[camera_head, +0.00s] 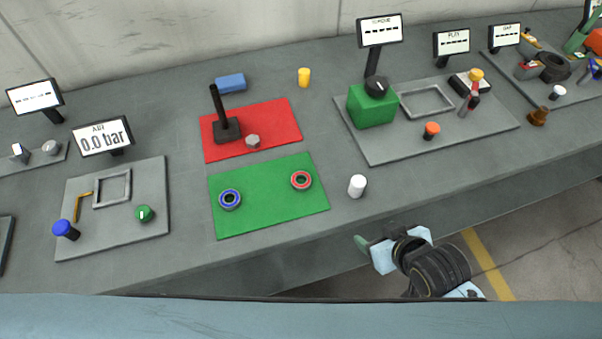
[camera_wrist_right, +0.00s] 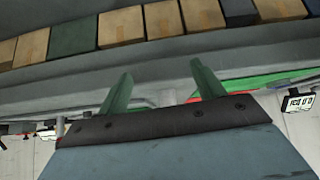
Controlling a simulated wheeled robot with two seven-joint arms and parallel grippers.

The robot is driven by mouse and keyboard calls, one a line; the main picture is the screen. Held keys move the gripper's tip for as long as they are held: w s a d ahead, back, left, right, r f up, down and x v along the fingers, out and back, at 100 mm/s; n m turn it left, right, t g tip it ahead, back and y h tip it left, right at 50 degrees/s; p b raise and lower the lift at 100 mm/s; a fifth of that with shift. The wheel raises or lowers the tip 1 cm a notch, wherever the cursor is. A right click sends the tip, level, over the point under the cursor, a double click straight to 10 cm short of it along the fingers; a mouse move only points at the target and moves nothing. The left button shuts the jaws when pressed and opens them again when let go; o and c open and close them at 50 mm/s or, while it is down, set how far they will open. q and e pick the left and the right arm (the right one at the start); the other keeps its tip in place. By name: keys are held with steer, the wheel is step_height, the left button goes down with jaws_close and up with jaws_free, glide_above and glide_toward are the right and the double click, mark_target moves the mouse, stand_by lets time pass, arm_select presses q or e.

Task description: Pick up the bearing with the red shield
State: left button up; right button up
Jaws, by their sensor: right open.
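The bearing with the red shield (camera_head: 301,180) lies flat on the right part of the green mat (camera_head: 265,215). A bearing with a blue shield (camera_head: 230,199) lies on the left part of the same mat. My right gripper (camera_head: 361,244) is at the bench's front edge, to the right of and nearer than the red-shielded bearing, apart from it. In the right wrist view, my right gripper (camera_wrist_right: 162,85) shows two green fingers spread apart with nothing between them. Neither bearing can be made out in that view. My left gripper is out of view.
A white cylinder (camera_head: 357,186) stands right of the green mat. Behind lies a red mat (camera_head: 280,115) with a black screw jack (camera_head: 226,128) and a grey hex piece (camera_head: 253,142). Grey fixture plates flank the mats. Bare bench surrounds the green mat's front.

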steer(key=w+a+r+n+t+y, duration=0.3)
steer(key=a+r+y, duration=0.2)
steer(key=a+r, duration=0.1)
steer(key=y, duration=0.1)
glide_toward(298, 177)
steer(key=shift+w+n, duration=0.3)
steer(key=shift+x, duration=2.9)
steer(key=shift+s+a, duration=0.1)
steer(key=shift+s, duration=0.05)
steer(key=c, duration=1.1)
